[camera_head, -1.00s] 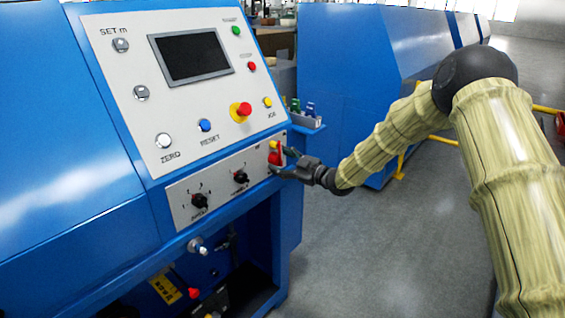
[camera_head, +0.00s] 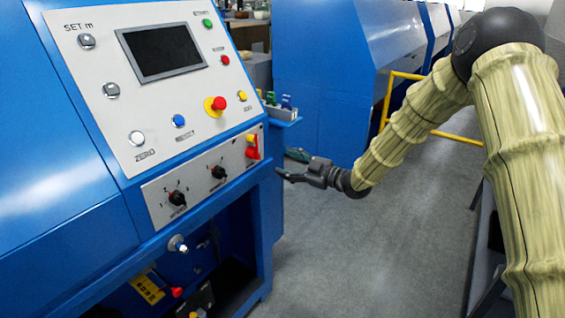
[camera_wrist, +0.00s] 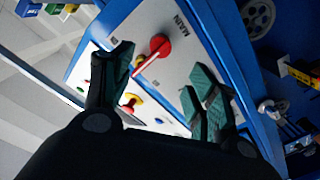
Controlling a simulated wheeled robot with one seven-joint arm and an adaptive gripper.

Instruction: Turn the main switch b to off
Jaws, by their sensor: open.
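The main switch (camera_head: 252,146) is a red handle with yellow beside it, at the right end of the lower grey panel. In the wrist view, the red switch handle (camera_wrist: 155,52) shows close up beside the printed word MAIN, its pointer slanting to the lower left. My gripper (camera_head: 288,165) is open and empty, to the right of the switch and apart from it. In the wrist view, the fingers of my gripper (camera_wrist: 165,78) are spread, with the switch beyond and between them. The small position marks are too blurred to read.
Two black rotary knobs, one (camera_head: 218,172) nearer the switch, share the lower panel. Above are a red-and-yellow mushroom button (camera_head: 215,105), coloured buttons and a dark screen (camera_head: 160,51). A small shelf (camera_head: 284,117) juts out behind the switch. Open floor (camera_head: 340,240) lies right of the machine.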

